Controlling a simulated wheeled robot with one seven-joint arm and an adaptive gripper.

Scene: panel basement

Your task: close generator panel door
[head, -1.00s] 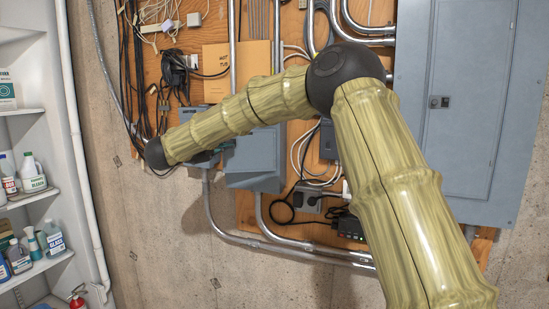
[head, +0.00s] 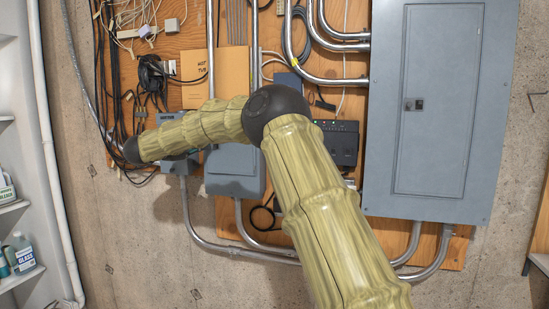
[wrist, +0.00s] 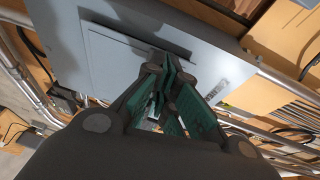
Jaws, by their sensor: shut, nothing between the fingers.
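A grey metal box (head: 235,180) hangs on the plywood board left of centre in the head view, partly hidden by my arm. A smaller grey box (head: 178,128) is just left of it. I cannot tell from the head view which one is the generator panel. In the wrist view, a grey panel with a rectangular door (wrist: 112,48) fills the upper left. My gripper (wrist: 168,62) has dark green fingers, is shut and empty, and its tips are at or close to the panel's face. Contact and how far the door stands open are unclear. In the head view my arm hides most of the gripper.
A tall grey breaker panel (head: 440,110) stands right of my arm. Metal conduits (head: 240,252) run below the boxes. Black cables (head: 108,80) hang at the left. A white shelf (head: 20,207) with bottles is at the far left. Bare concrete wall lies below the board.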

